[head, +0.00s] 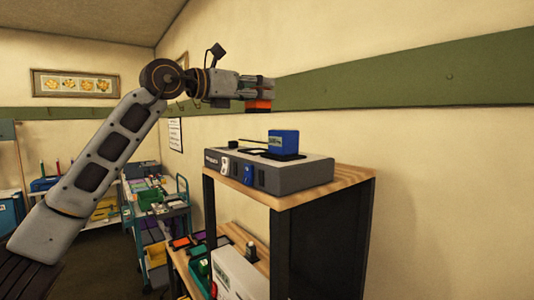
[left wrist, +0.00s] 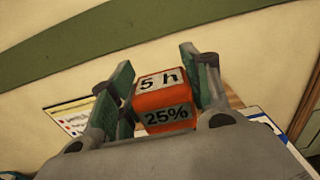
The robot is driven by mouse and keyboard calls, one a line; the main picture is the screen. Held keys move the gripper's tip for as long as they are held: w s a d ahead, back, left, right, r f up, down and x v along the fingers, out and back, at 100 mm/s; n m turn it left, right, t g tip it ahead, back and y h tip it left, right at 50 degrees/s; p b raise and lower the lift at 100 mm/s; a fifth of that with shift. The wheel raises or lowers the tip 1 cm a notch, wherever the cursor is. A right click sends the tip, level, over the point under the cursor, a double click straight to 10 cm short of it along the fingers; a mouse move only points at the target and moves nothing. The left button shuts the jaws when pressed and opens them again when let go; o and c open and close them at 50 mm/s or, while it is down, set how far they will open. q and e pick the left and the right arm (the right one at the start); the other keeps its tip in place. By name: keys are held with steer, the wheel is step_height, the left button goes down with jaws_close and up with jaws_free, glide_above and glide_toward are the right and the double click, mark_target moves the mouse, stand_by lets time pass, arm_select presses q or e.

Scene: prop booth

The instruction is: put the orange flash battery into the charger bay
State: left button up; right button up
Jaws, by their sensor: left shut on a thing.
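The orange flash battery (head: 258,105) is held by my left gripper (head: 262,90), in the air above the charger (head: 270,176). In the left wrist view the battery (left wrist: 163,100) sits between the two green-padded fingers of the gripper (left wrist: 160,90), with "5 h" and "25%" labels showing. The charger is a grey box on top of a wooden-topped stand. A blue battery (head: 283,143) stands upright on its right part. A dark area of the charger top (head: 250,151) shows left of the blue battery; its bay opening is not clear. My right gripper is not in view.
The stand's wooden top (head: 345,182) has a dark frame and a lower shelf with a white box (head: 235,275). A trolley (head: 155,200) with several items stands behind at the left. The wall (head: 430,150) is close behind the charger.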

mark_target(250, 112)
arm_select(q)
steer(key=shift+r, duration=0.2)
steer(key=shift+s+a, duration=0.2)
steer(key=shift+f, duration=0.9)
step_height(250, 112, down, 3)
steer(key=shift+r+p, duration=0.2)
steer(key=shift+p, duration=0.1)
steer(key=shift+f, duration=0.65)
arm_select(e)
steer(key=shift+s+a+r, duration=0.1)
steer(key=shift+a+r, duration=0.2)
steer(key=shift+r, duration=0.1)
arm_select(q)
steer(key=shift+f, duration=0.15)
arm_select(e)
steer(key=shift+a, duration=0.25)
